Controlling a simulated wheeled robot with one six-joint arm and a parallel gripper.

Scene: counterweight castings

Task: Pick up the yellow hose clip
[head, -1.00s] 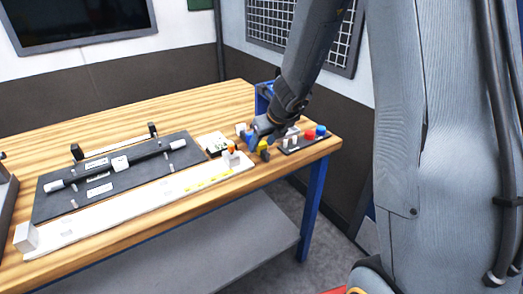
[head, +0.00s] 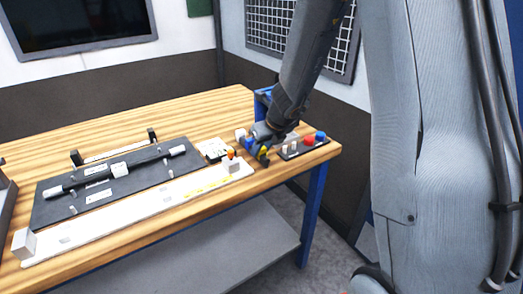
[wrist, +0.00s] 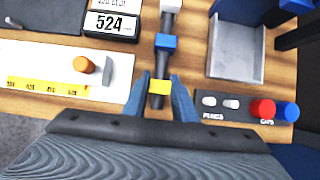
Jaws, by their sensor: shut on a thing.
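The yellow hose clip (wrist: 160,87) sits between the two fingertips of my gripper (wrist: 161,92) in the wrist view. The fingers are shut on it from left and right. It is in line with a dark bar that carries a blue block (wrist: 166,42) farther up the picture. In the head view my gripper (head: 262,151) is low over the right end of the wooden bench, and only a small patch of yellow shows there. I cannot tell whether the clip is clear of the bench.
A white strip (wrist: 112,90) with an orange-topped peg (wrist: 84,65) lies to the left. A scale display (wrist: 110,24) is behind it. A dark holder with red (wrist: 263,108) and blue caps (wrist: 287,111) is close on the right. A grey tray (wrist: 236,62) stands behind the holder.

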